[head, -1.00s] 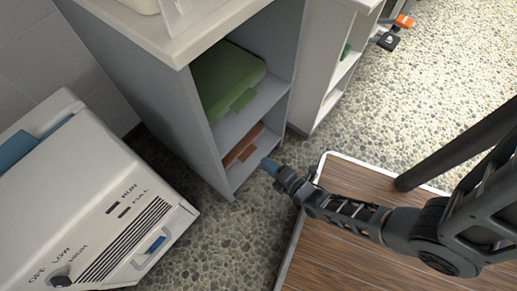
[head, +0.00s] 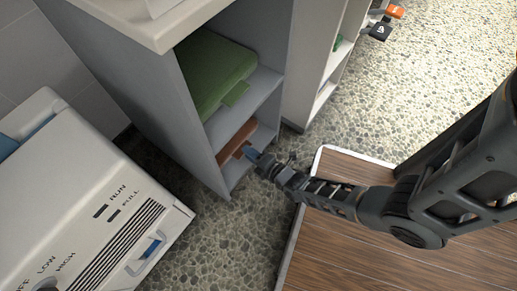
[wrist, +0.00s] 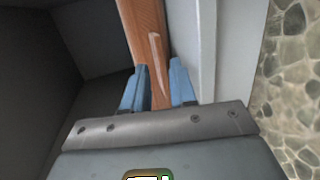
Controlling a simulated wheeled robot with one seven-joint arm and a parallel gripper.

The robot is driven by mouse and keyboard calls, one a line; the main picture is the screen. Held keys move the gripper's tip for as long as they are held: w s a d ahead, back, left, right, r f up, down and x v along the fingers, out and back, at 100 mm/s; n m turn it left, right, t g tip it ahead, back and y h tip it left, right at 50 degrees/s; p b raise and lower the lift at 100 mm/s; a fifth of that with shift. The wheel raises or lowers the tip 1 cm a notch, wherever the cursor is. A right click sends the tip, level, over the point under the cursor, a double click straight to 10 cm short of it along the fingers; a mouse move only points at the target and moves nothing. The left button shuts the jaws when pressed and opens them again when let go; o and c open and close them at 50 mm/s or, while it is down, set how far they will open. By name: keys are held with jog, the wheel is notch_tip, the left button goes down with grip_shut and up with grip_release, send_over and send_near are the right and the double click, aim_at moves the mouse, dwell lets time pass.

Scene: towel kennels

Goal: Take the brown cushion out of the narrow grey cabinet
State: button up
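The brown cushion (head: 232,145) lies in the lower compartment of the narrow grey cabinet (head: 182,125), its front edge at the opening. In the head view my gripper (head: 250,154) is at that opening, by the cushion's front tab. In the wrist view the brown cushion (wrist: 142,22) runs down between the two blue fingers of my gripper (wrist: 159,66), with a raised tab at their tips. The fingers stand apart, one on each side of the cushion's edge, and do not look closed on it. The cushion's rear part is hidden inside the cabinet.
A green cushion (head: 212,70) lies in the compartment above, on the shelf (head: 250,108). A white machine (head: 85,205) stands at the left. A white cabinet (head: 310,70) stands to the right. A wooden platform (head: 335,245) is at the lower right. Pebbled floor lies between.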

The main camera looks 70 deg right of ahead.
jog(key=shift+x, duration=0.85)
grip_shut()
